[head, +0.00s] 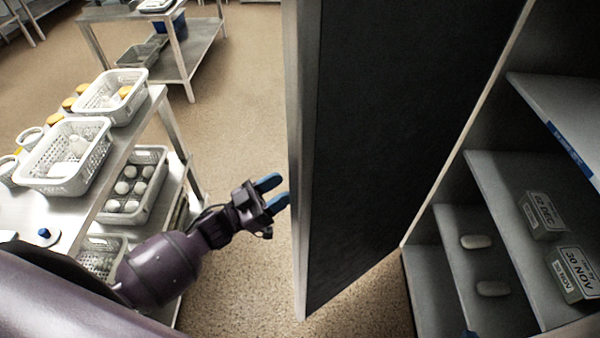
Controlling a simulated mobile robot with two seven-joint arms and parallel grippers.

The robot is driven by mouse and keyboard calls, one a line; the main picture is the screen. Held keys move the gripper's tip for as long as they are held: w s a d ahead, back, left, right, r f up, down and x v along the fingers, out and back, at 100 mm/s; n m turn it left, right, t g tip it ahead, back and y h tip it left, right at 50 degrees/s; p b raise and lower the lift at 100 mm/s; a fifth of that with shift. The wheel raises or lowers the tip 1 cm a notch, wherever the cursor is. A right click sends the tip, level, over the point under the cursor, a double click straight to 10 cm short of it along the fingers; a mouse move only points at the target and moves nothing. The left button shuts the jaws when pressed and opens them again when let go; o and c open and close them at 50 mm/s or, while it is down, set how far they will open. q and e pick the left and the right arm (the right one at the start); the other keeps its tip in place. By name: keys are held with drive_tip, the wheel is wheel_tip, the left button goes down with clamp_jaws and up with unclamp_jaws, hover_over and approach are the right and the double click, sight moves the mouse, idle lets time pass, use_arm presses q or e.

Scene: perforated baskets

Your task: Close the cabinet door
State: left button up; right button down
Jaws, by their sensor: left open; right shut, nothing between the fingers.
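The cabinet door (395,130) stands open in the middle of the head view. Its dark inner face points toward the cabinet, and its pale outer edge is on the left. The cabinet (510,180) is on the right, with its shelves exposed. My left gripper (273,193) has two blue fingertips spread apart with nothing between them. It is just left of the door's outer edge; I cannot tell whether it touches.
Inside the cabinet are labelled boxes (542,212) and two pale oval items (476,242). A metal cart (160,110) with white perforated baskets (65,155) stands at left, close to my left arm. Another cart (190,55) is behind. Floor between cart and door is clear.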

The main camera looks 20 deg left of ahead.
use_arm(q)
drive_tip(key=x, duration=0.5)
drive_tip(key=shift+w+d+r+p, duration=0.15)
drive_tip(key=shift+w+d+p, duration=0.1)
drive_tip(key=shift+w+p, duration=0.1)
clamp_jaws()
